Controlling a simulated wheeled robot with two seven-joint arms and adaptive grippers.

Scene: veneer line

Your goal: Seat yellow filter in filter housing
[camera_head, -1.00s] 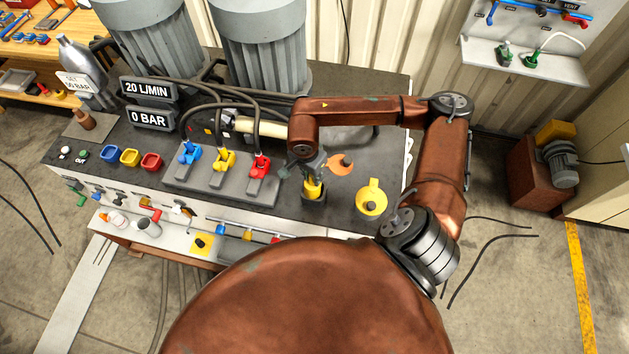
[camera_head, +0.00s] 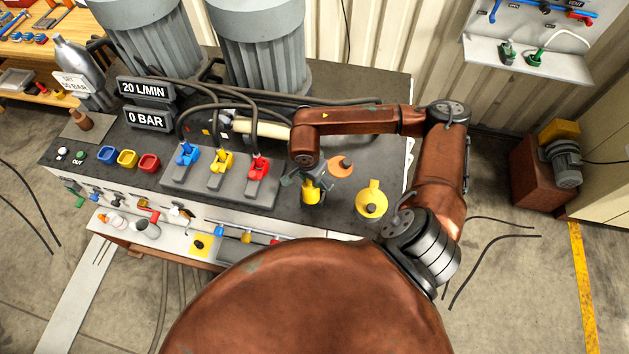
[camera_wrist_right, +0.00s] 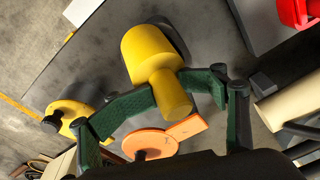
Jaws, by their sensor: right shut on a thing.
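The yellow filter (camera_head: 313,194) is a cylinder with a narrower stem. My right gripper (camera_head: 312,180) is shut on its stem from above. In the right wrist view the green fingers (camera_wrist_right: 187,93) stand on either side of the stem, and the wider filter body (camera_wrist_right: 152,52) points away from the camera. A dark round part, seemingly the filter housing (camera_wrist_right: 182,38), shows just beyond the filter body, mostly hidden by it. I cannot tell whether the filter is inside it or just above it. My left gripper is not in view.
A yellow disc with a dark knob (camera_head: 370,206) and an orange one (camera_head: 341,166) lie right of the filter. A block with blue, yellow and red levers (camera_head: 212,186) stands to the left. Hoses and two grey ribbed cylinders (camera_head: 262,50) stand behind.

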